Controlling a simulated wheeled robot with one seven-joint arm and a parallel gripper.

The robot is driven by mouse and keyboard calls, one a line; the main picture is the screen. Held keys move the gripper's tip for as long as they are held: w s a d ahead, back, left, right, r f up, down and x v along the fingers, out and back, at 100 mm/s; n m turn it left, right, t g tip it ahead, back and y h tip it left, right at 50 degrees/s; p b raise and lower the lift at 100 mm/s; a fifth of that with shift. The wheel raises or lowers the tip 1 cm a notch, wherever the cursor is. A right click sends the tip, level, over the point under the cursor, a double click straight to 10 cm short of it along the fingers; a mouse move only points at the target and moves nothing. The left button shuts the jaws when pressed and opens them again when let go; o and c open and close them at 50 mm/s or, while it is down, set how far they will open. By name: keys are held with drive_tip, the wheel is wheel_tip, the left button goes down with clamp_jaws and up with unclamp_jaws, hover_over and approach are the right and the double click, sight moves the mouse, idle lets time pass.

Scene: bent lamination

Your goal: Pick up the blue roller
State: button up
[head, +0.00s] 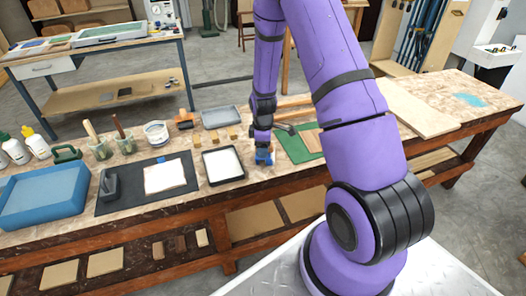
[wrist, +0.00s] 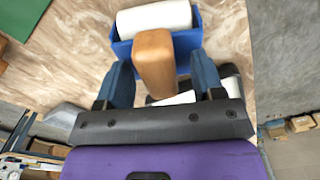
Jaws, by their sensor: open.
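The blue roller, with a blue frame (wrist: 186,50), a white roll and a wooden handle, fills the upper middle of the wrist view. Its wooden handle (wrist: 154,62) points up toward the camera. My gripper (wrist: 162,68) is open, with one blue-grey finger on each side of the handle. A gap shows on both sides, so the fingers look apart from it. In the head view my gripper (head: 263,146) is low over the bench, with the blue roller (head: 263,158) under it, mostly hidden.
The long workbench (head: 205,197) carries a black tray with a white inside (head: 222,165) just left of the gripper. A green mat (head: 292,148) and boards lie to the right. A dark mat (head: 130,186), blue tub (head: 45,195), brushes and bottles stand farther left.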

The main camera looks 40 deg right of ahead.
clamp_jaws()
drive_tip(key=shift+r, duration=0.15)
